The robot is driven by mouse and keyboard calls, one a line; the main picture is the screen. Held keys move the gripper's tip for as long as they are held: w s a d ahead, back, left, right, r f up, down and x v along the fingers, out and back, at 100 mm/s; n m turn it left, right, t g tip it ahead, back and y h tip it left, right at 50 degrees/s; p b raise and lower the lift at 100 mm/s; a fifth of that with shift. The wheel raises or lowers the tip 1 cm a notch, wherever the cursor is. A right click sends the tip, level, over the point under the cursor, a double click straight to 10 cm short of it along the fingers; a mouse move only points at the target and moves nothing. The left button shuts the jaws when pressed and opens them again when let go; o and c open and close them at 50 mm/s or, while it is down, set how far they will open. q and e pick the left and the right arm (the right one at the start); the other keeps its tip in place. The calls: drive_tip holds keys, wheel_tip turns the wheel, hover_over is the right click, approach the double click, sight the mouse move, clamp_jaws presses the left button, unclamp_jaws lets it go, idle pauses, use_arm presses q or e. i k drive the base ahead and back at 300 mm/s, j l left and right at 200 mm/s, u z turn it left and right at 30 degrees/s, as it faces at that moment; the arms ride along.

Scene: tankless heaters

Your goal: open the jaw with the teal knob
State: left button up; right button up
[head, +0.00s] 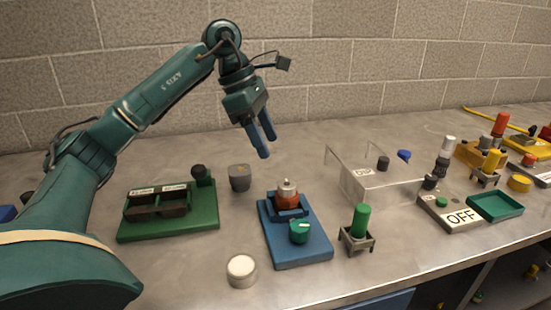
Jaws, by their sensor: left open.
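The teal knob (300,232) sits at the front of a blue base plate (305,257) in the middle of the table, with a white mark on its top. Behind it on the same plate, a dark blue jaw (287,214) is around a rust-red round object with a metal top (287,193). I cannot tell how tightly the jaw closes on it. My left gripper (267,146) is open and empty, its blue fingers pointing down, above and behind the plate, apart from everything. My right gripper is not in view.
A green tray with dark bins (170,222) lies left; a grey cup (240,177) stands behind. A white-topped round can (241,270) is front left. A green cylinder in a stand (360,228) and a clear box (378,187) are right, with an OFF panel (461,217) beyond.

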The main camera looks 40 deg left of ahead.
sight(298, 230)
drive_tip(key=k+l, duration=1.2)
drive_tip(key=l, duration=0.15)
